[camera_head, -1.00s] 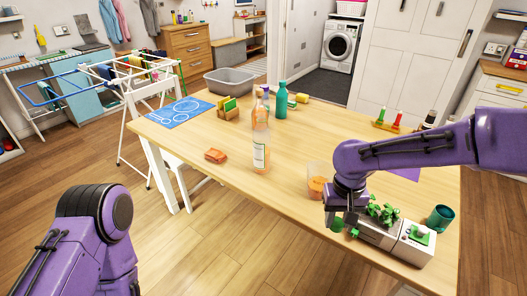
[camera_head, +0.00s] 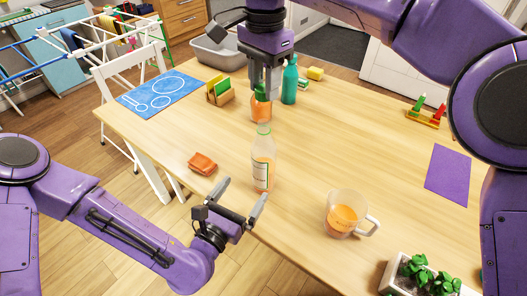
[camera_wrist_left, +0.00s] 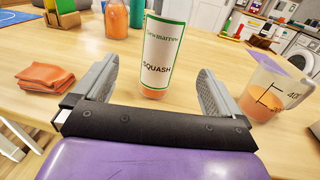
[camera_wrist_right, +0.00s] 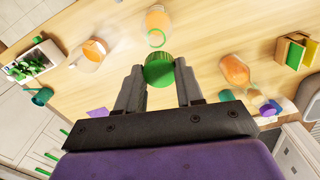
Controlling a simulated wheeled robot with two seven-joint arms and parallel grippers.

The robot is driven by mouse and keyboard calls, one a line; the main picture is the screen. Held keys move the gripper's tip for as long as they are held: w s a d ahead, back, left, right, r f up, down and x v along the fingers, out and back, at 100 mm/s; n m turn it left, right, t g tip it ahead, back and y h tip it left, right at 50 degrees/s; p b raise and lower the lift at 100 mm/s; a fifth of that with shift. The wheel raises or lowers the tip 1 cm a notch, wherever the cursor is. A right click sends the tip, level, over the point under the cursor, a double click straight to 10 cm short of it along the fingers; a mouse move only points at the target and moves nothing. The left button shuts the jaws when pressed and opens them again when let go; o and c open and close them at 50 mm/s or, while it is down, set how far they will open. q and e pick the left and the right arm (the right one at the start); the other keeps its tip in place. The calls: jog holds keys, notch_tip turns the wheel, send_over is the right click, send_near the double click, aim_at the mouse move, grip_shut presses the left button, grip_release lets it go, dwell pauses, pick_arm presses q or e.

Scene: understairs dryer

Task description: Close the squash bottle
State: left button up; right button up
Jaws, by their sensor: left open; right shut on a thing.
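The squash bottle (camera_head: 262,165) stands upright on the table, clear with orange drink and a white label. Its neck is open. The label reads SQUASH in the left wrist view (camera_wrist_left: 160,55). My left gripper (camera_head: 240,197) is open and empty, in front of the bottle, with its fingers pointing towards it. My right gripper (camera_head: 264,84) is shut on a green cap (camera_wrist_right: 158,68), held in the air. In the head view it is above and beyond the squash bottle's neck, apart from it. The open mouth also shows in the right wrist view (camera_wrist_right: 157,38).
A measuring jug (camera_head: 340,222) with orange drink stands right of the bottle; an orange cloth (camera_head: 202,163) lies left. Another orange bottle (camera_head: 261,108) and a teal bottle (camera_head: 290,85) stand behind. A plant tray (camera_head: 392,278) is at the front right.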

aim_at(265, 162)
jog(key=shift+s+r, duration=0.1)
jog(key=shift+r, duration=0.05)
jog(key=shift+s+r, duration=0.25)
jog(key=shift+s, duration=0.25)
jog(key=shift+w+f, duration=0.15)
jog(key=shift+w, duration=0.05)
pick_arm(q)
jog(key=x, duration=1.1)
jog(key=shift+w+d+r, duration=0.15)
jog(key=shift+d+r, duration=0.2)
jog(key=c, duration=1.5)
pick_arm(e)
jog(key=shift+f, duration=2.5)
